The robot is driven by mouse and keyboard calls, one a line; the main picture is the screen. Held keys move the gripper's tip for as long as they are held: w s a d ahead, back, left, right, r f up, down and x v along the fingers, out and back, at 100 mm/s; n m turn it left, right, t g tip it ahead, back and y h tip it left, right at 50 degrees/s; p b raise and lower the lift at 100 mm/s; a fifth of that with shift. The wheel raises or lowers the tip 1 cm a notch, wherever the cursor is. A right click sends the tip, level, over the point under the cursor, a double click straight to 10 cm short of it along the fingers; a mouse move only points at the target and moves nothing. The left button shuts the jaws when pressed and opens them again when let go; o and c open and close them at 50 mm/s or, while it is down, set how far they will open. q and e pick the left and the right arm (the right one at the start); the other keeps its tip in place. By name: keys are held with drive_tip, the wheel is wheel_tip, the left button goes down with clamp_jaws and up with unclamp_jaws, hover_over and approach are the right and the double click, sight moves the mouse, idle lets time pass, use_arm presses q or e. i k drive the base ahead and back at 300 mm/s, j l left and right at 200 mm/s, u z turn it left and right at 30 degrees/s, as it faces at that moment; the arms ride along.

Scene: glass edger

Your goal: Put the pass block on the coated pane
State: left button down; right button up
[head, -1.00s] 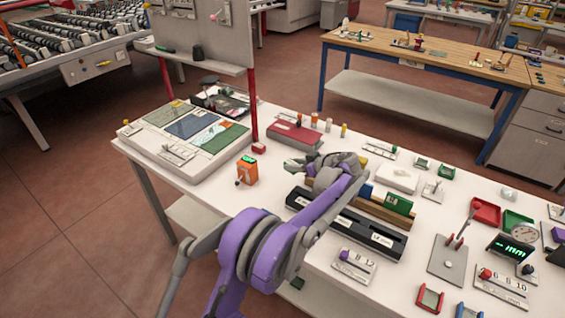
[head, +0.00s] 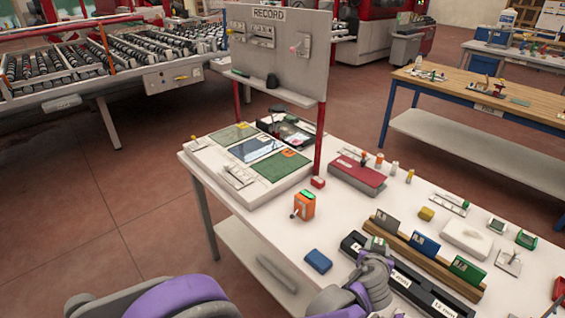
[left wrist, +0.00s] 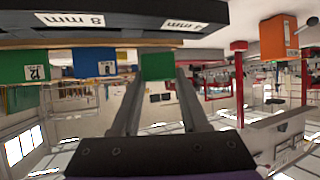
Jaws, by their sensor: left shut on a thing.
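My left gripper (head: 375,248) is shut on a small green block (head: 377,243), held near the left end of the black slotted rack. The block also shows between the fingers in the left wrist view (left wrist: 157,65); no mark on it is readable. At the table's left end a pale tray (head: 205,157) holds several panes: an olive-green one (head: 232,133), a dark blue one (head: 257,150) and a green one (head: 277,168) with a small orange mark. I cannot tell which is coated. My right gripper is not in view.
An orange device (head: 304,206) and a blue block (head: 318,261) stand between gripper and tray. The RECORD board (head: 280,50) on red posts rises behind the tray. A wooden rack (head: 425,255) holds grey, blue and green blocks. A red case (head: 357,177) lies farther back.

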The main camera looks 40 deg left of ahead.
sight(281, 164)
drive_tip(key=i+j, duration=0.15)
drive_tip(key=j, duration=0.25)
drive_tip(key=i+j, duration=0.15)
drive_tip(key=j, duration=0.25)
drive_tip(key=i+j, duration=0.15)
drive_tip(key=j, duration=0.25)
drive_tip(key=i+j, duration=0.15)
drive_tip(key=j, duration=0.3)
drive_tip(key=i+j, duration=0.15)
drive_tip(key=j, duration=0.25)
